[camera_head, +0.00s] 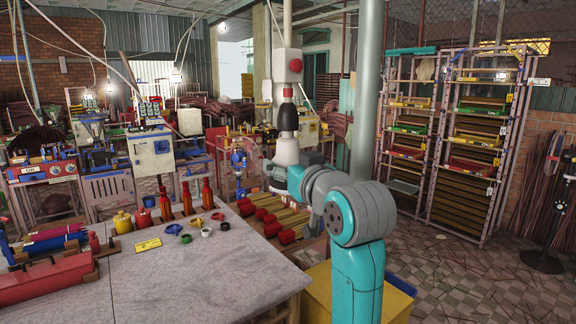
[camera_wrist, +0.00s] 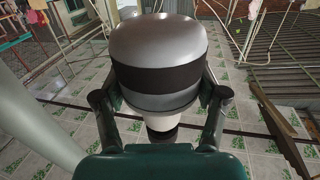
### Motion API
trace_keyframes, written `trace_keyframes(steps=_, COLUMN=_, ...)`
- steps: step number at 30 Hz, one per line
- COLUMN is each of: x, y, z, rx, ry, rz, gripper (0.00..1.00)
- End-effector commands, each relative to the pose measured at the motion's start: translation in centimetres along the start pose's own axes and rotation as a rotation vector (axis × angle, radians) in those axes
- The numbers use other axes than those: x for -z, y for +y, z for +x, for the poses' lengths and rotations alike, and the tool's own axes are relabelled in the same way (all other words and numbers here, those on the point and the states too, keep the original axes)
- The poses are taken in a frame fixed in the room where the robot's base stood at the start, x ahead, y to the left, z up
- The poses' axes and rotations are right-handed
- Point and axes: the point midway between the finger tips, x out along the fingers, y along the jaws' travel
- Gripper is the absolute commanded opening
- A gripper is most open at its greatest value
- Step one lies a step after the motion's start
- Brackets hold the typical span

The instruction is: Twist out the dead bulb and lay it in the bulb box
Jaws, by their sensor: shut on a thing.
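In the wrist view my gripper (camera_wrist: 157,88) is shut on a thick rounded piece, which I take for the dead bulb (camera_wrist: 157,38). It has a silver dome, a black band, a grey ring and a narrower white part. One dark finger presses each side of it. In the head view my arm rises to an upright stack of white, black and red parts in the middle. The fingers and the bulb are too small to separate there. I cannot make out a bulb box for certain.
A grey table (camera_head: 190,275) at the left bears several red bottles, small coloured rings and a yellow label (camera_head: 148,244). A yellow box (camera_head: 318,290) shows beside my arm. Tall racks (camera_head: 470,140) stand right. The tiled floor (camera_head: 480,285) at the lower right is open.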

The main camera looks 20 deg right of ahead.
Motion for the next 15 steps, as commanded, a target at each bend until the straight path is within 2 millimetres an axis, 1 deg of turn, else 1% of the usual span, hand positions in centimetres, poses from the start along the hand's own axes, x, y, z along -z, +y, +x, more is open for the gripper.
trace_keyframes(steps=6, x=-0.04, y=-0.03, z=0.02, rx=-0.004, ry=-0.001, rz=0.0, gripper=0.44)
trace_keyframes(steps=14, x=-0.04, y=-0.02, z=0.02, rx=-0.069, ry=-0.001, rz=-0.001, gripper=0.44)
trace_keyframes(steps=15, x=-0.04, y=0.0, z=0.02, rx=-0.069, ry=-0.001, rz=0.0, gripper=0.82)
